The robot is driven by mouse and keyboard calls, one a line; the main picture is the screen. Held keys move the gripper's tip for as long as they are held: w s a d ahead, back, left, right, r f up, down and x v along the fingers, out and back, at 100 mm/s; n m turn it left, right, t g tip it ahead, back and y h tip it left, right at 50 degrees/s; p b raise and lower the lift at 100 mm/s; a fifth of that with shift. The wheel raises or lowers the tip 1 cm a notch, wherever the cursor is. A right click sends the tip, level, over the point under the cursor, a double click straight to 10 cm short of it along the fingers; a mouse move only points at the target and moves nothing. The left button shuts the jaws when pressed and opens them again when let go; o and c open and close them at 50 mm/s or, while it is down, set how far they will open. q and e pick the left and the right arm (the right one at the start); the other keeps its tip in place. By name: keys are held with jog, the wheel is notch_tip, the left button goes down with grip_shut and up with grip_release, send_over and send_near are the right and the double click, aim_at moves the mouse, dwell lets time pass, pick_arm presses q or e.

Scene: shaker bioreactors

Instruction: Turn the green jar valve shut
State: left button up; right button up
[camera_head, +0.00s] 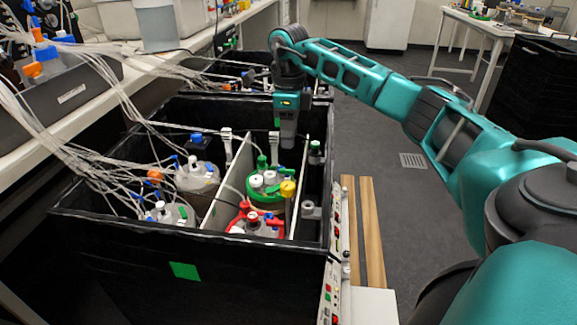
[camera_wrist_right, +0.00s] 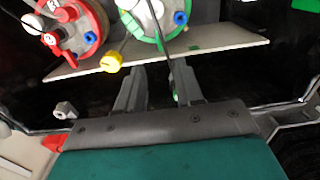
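The green jar (camera_head: 265,187), with a green collar, white caps and a green knob (camera_head: 262,160) on top, sits in the right compartment of the black bin. In the right wrist view the green jar (camera_wrist_right: 150,20) is at the top. A yellow cap (camera_head: 288,188) stands at its right side. A small green-topped fitting (camera_head: 315,148) is at the bin's right wall; I cannot tell which green part is the valve. My right gripper (camera_head: 288,140) points down above and behind the jar. Its fingers (camera_wrist_right: 158,75) are apart with nothing clearly held. My left gripper is out of view.
A red-collared jar (camera_head: 254,222) stands in front of the green one. A pale divider (camera_head: 231,183) separates it from jars with blue fittings (camera_head: 196,175). Many clear tubes (camera_head: 85,160) cross the left side. The bin's walls (camera_head: 120,222) surround the jars.

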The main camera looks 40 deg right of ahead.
aim_at(287, 172)
notch_tip(287, 172, down, 9)
jog(key=shift+r+b, duration=0.1)
jog(key=shift+b, duration=0.75)
grip_shut()
